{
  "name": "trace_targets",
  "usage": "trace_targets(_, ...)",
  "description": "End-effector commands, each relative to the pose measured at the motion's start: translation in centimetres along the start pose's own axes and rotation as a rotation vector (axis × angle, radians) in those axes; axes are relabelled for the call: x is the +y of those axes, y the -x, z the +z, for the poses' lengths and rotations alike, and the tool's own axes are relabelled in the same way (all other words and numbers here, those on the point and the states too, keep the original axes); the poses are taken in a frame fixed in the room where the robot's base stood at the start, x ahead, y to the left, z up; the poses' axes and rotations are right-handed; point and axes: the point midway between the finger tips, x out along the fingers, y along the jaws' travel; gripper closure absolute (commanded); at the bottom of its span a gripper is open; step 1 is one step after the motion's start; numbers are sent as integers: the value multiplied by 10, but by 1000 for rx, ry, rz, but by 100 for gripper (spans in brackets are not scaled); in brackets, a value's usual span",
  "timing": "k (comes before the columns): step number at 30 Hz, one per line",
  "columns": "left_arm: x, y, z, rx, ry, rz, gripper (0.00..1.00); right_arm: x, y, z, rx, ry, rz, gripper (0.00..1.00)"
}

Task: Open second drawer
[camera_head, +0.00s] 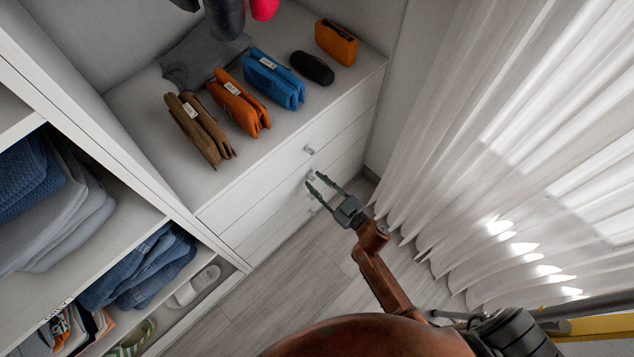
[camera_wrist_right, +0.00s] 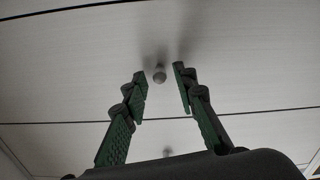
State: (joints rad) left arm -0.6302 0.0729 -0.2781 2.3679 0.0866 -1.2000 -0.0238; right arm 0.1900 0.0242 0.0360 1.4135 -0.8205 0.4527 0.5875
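The white drawer unit has stacked drawers with small grey knobs, and all the drawers look shut. The second drawer (camera_head: 270,204) is the middle one, and its knob (camera_head: 310,175) also shows in the right wrist view (camera_wrist_right: 159,73). My right gripper (camera_head: 314,179) is open in front of this drawer. In the right wrist view, the fingertips (camera_wrist_right: 160,78) stand on either side of the knob, with gaps on both sides. I cannot tell how far the tips reach past it. My left gripper is not in view.
The top drawer knob (camera_head: 309,150) is just above my gripper, and a lower knob (camera_wrist_right: 167,152) is below. Folded garments (camera_head: 240,103) and a dark case (camera_head: 312,68) lie on top. A white curtain (camera_head: 470,130) hangs close on the right. The floor (camera_head: 290,285) in front is clear.

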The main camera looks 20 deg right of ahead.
Motion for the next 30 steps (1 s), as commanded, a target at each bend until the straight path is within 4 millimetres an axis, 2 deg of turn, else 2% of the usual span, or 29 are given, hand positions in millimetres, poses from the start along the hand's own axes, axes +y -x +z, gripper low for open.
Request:
trace_targets(1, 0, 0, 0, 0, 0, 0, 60, 0, 0, 0, 0, 0, 0, 79)
trace_targets(10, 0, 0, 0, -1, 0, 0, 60, 0, 0, 0, 0, 0, 0, 100)
trace_targets(26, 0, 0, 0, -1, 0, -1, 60, 0, 1, 1, -1, 0, 0, 100)
trace_targets(30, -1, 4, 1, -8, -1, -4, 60, 1, 7, 0, -2, -1, 1, 100)
